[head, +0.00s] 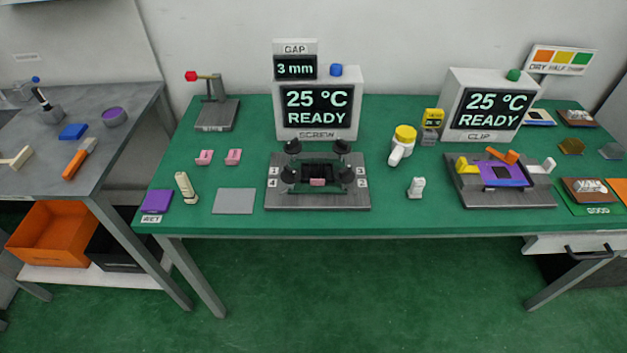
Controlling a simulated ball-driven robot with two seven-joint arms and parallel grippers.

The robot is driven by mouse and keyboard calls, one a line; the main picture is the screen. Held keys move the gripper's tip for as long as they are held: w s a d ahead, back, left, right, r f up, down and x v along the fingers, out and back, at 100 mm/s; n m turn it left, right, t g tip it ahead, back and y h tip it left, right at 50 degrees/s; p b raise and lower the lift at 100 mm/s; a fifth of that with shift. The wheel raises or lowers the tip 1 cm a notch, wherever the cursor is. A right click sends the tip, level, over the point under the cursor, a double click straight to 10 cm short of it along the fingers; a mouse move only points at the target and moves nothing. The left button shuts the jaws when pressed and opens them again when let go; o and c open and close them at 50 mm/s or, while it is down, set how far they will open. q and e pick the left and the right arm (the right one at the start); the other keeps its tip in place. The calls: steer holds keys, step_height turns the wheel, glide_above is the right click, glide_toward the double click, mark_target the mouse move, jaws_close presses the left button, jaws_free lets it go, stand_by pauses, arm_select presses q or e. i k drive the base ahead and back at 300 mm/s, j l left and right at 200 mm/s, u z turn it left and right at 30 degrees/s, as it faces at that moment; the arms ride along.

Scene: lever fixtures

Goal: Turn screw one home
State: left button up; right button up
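The screw fixture (317,198) is a grey plate at the middle of the green table. Several black-headed screws stand upright at its corners: back left (292,147), back right (341,147), front left (289,175) and front right (346,175). A dark frame with a pink piece (317,182) lies between the screws. Neither of my grippers is in view.
Behind the fixture a display (317,106) reads 25 °C READY, with a 3 mm gap sign (295,67) above. A yellow-topped white tool (402,143) and a small white piece (416,187) stand to the right. A grey pad (234,201) and pink blocks (233,157) lie left.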

mark_target(293, 147)
steer(key=i+j+z, duration=0.2)
steer(key=j, duration=0.25)
steer(key=j+z, duration=0.2)
steer(key=j, duration=0.2)
steer(key=j+z, duration=0.2)
steer(key=j, duration=0.25)
steer(key=i, duration=0.05)
